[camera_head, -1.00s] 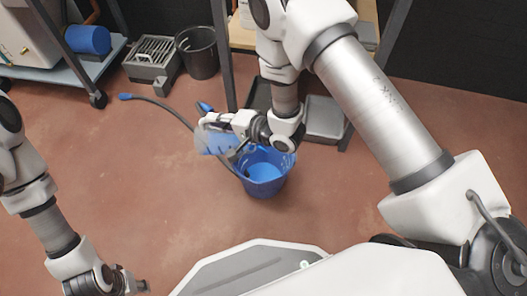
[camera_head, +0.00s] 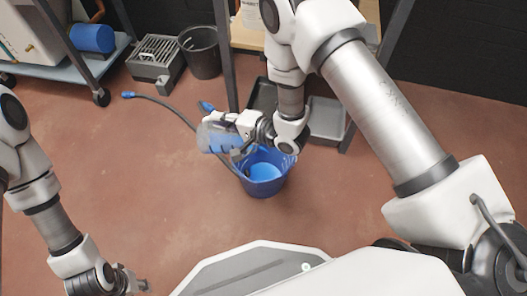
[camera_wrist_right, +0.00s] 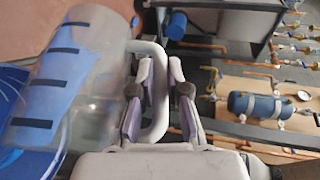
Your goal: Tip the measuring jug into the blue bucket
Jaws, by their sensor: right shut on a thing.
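The measuring jug (camera_head: 217,138) is clear, with blue liquid inside. In the wrist view the jug (camera_wrist_right: 75,75) shows black level marks and a pale handle. My right gripper (camera_wrist_right: 158,100) is shut on that handle; it also shows in the head view (camera_head: 243,127). The jug is tilted, above and to the left of the blue bucket (camera_head: 262,188). The bucket stands upright on the floor with lighter blue in it; my right arm hides part of its rim. I see no clear stream between them. My left gripper (camera_head: 138,284) is low at the left, apart from both; its fingers are too small to judge.
A blue-ended hose (camera_head: 160,103) lies on the floor behind the bucket. A black bin (camera_head: 200,52), a grey slatted box (camera_head: 156,58) and grey trays (camera_head: 326,118) stand at the back, near a bench frame.

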